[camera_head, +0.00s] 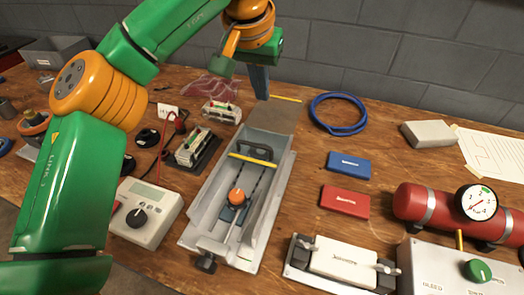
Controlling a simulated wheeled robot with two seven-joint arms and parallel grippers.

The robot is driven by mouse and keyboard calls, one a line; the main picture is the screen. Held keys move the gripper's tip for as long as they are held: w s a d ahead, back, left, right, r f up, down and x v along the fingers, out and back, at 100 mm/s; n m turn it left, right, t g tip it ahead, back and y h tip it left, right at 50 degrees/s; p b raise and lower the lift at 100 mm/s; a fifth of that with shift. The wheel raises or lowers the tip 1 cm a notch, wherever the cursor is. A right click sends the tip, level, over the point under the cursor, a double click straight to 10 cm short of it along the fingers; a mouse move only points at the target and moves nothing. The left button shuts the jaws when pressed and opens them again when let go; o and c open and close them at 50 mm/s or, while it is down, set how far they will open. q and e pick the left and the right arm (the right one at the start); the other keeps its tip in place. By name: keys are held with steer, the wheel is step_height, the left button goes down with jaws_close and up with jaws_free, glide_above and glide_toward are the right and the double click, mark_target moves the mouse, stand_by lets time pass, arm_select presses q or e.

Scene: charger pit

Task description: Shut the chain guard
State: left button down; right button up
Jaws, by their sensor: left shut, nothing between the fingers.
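A long grey metal trough (267,215) stands in the middle of the workbench. Its top is open, and a chain (259,190), an orange knob (236,196) and a dark bracket show inside. A yellow strip (252,160) crosses it. A flat grey-brown plate (275,116) lies at its far end with a yellow far edge; it looks like the chain guard, folded back, though I cannot be sure. My left gripper (260,95) is shut and empty, pointing down by the plate's far left corner. I cannot tell whether it touches the plate. My right gripper is out of view.
A meter box (147,214) and terminal blocks (193,147) stand left of the trough. A blue cable coil (338,113), blue box (349,165) and red box (345,201) lie to the right. A red cylinder (445,215) with a gauge is farther right. A white-topped clamp block (344,263) sits in front.

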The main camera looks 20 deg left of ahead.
arm_select(q)
steer(key=b, duration=0.1)
glide_above(260, 152)
steer(key=w, duration=0.4)
step_height(260, 152, down, 10)
steer(key=shift+s+d+f, duration=0.1)
steer(key=s+b, duration=0.1)
steer(key=s, duration=0.2)
steer(key=shift+f+b, duration=0.3)
steer(key=shift+b, duration=0.1)
steer(key=shift+s, duration=0.45)
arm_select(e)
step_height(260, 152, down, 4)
